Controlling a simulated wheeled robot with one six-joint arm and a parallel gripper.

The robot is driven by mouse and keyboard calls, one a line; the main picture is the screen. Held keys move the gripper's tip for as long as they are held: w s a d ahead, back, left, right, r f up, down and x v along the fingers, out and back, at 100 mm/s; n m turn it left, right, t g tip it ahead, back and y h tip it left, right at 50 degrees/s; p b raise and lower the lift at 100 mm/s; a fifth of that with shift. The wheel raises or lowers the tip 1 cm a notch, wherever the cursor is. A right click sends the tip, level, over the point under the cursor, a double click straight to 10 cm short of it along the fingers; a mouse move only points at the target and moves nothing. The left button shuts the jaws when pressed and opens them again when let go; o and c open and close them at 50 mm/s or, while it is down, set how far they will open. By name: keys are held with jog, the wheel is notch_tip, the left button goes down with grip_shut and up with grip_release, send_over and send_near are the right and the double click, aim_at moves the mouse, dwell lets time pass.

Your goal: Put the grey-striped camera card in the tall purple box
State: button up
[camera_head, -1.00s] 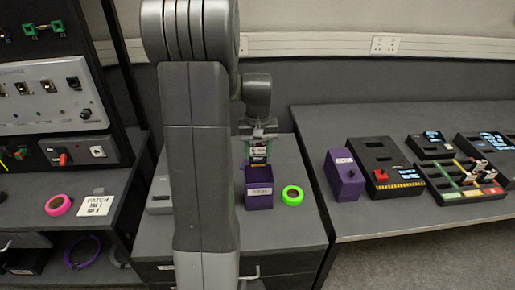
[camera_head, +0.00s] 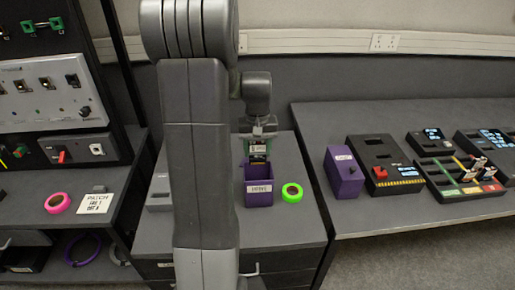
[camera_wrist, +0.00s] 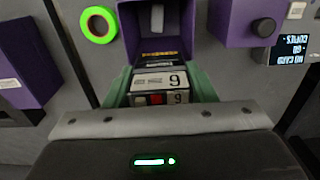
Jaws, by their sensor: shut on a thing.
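My gripper (camera_wrist: 160,88) is shut on a camera card (camera_wrist: 160,82), with a green finger on each side of it. The card has a pale label with a grey mark, a 9 and a red square; its dark far end has gold contacts. In the head view, my gripper (camera_head: 258,146) holds the card (camera_head: 259,148) over the open purple box (camera_head: 258,195), which has a white label on its front. The wrist view shows the purple box (camera_wrist: 127,22) just beyond the card's end. I cannot tell whether the card's end is inside the rim.
A green tape ring (camera_head: 292,193) lies right of the box. Another purple box (camera_head: 345,180) and several black units stand on the right table. In the wrist view, a purple box with a black knob (camera_wrist: 264,27) stands close by. My arm hides the bench's middle left.

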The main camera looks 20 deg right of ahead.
aim_at(257, 163)
jog(key=shift+f, duration=0.1)
jog(key=shift+f+b, duration=0.85)
jog(key=shift+f, duration=0.3)
jog(key=shift+f, duration=0.3)
jog(key=shift+f+b, duration=0.35)
jog(key=shift+b, duration=0.1)
jog(key=o, duration=1.1)
jog(key=shift+c, duration=0.6)
jog(key=shift+c, duration=0.7)
